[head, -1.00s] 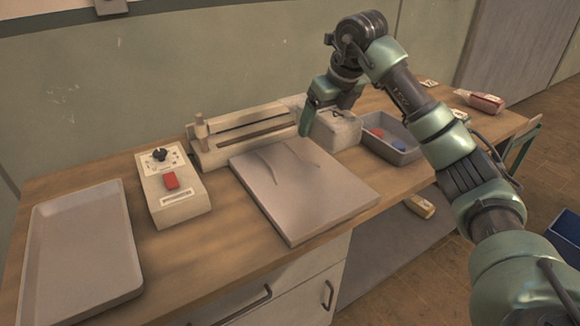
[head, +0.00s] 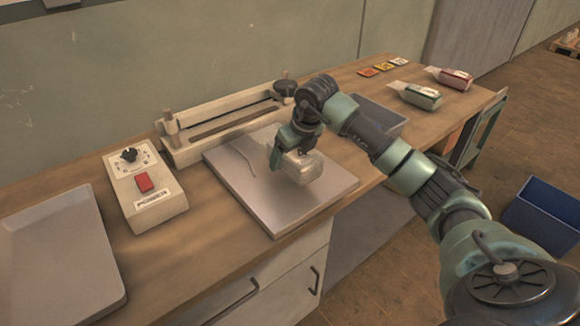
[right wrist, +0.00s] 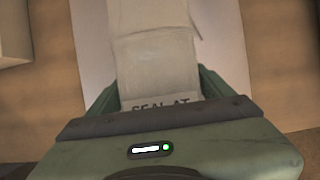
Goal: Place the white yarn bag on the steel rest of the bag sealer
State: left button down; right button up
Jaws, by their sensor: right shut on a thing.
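The white yarn bag (head: 305,167) is a pale, boxy packet in the head view. My right gripper (head: 287,152) is shut on it over the right part of the steel rest (head: 240,199), a flat grey plate in front of the bag sealer (head: 187,151). I cannot tell whether the bag touches the plate. In the right wrist view, the bag (right wrist: 155,58) lies between the green fingers of my right gripper (right wrist: 160,88), with printed "SEAL AT" partly hidden. The plate (right wrist: 92,38) shows behind it. My left gripper is not in view.
A control box (head: 145,190) with a red switch stands left of the plate, beside a grey tray (head: 28,245). A grey bin (head: 378,112), partly hidden by my arm, stands right. A blue crate (head: 545,215) is on the floor.

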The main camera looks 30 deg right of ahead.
aim_at(298, 151)
notch_tip(298, 151, down, 4)
jog(key=shift+f+p, duration=0.2)
jog(key=shift+p, duration=0.1)
jog(key=o, duration=1.7)
jog(key=shift+r, duration=0.1)
jog(key=b+v, duration=0.1)
jog(key=v, duration=1.1)
